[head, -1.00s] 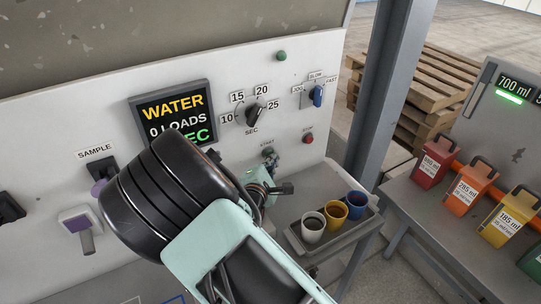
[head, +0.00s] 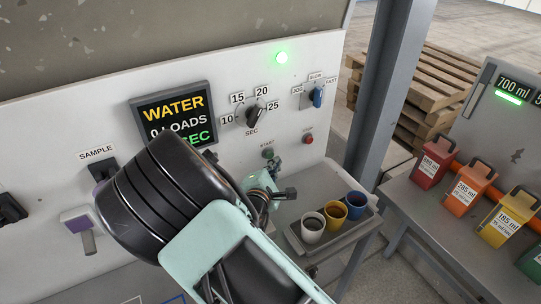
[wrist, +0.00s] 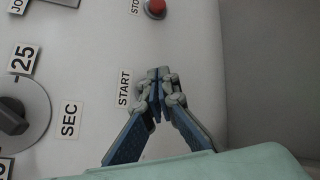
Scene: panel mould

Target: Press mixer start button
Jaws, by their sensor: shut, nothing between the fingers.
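The green start button (head: 267,153) is on the white panel, under its START label, in the head view. My gripper (head: 275,163) is shut and empty, its fingertips just below and to the right of the button in that view. In the wrist view my gripper (wrist: 160,78) points at the panel beside the START label (wrist: 124,88), and its fingertips hide the button. I cannot tell whether the fingertips touch it. The round green lamp (head: 282,57) at the top of the panel is lit brightly.
The red stop button (head: 308,139) sits right of the start button. A timer dial (head: 254,116) and a blue speed knob (head: 317,95) are above. A grey tray (head: 297,241) with three cups stands below right. The display (head: 172,112) is partly hidden by my arm.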

